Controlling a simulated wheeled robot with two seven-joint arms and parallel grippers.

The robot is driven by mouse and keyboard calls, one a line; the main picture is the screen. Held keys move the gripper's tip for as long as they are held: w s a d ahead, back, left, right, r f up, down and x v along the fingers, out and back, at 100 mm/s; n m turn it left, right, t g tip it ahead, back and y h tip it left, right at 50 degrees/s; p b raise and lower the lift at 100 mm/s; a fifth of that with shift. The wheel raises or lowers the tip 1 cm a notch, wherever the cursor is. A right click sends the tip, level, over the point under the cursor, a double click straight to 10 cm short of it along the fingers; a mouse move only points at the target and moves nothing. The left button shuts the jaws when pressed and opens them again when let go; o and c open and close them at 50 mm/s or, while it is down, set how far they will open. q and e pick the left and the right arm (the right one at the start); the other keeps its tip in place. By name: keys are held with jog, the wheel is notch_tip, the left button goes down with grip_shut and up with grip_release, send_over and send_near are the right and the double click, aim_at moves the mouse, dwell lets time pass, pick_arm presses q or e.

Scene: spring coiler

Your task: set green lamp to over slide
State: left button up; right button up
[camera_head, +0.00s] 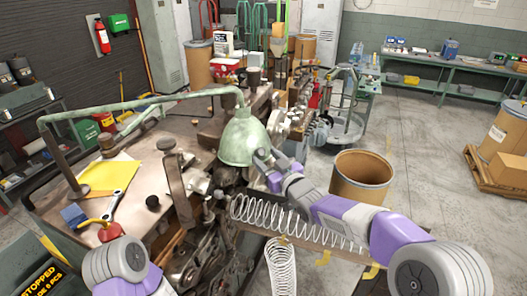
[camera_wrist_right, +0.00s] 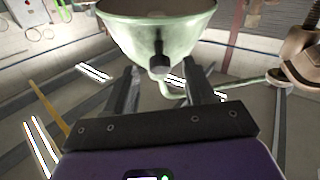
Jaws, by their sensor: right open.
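The green lamp has a bell-shaped shade (camera_head: 244,140) on a long green pipe arm (camera_head: 140,104), over the coiler machine. My right gripper (camera_head: 266,168) is at the shade's lower right rim. In the right wrist view the shade (camera_wrist_right: 160,25) fills the top, and a small black knob (camera_wrist_right: 159,66) shows between the open, empty fingers of my right gripper (camera_wrist_right: 162,84). A slide-like chute (camera_head: 258,243) lies right of and below the shade, with a wire spring (camera_head: 300,222) along it. My right forearm partly covers the chute. My left gripper is out of view.
A second spring (camera_head: 281,270) hangs below the chute. A yellow paper (camera_head: 106,177), a wrench and a red oil can lie on the bench at left.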

jog(key=shift+x, duration=1.2)
jog(key=shift+r, duration=0.1)
grip_shut()
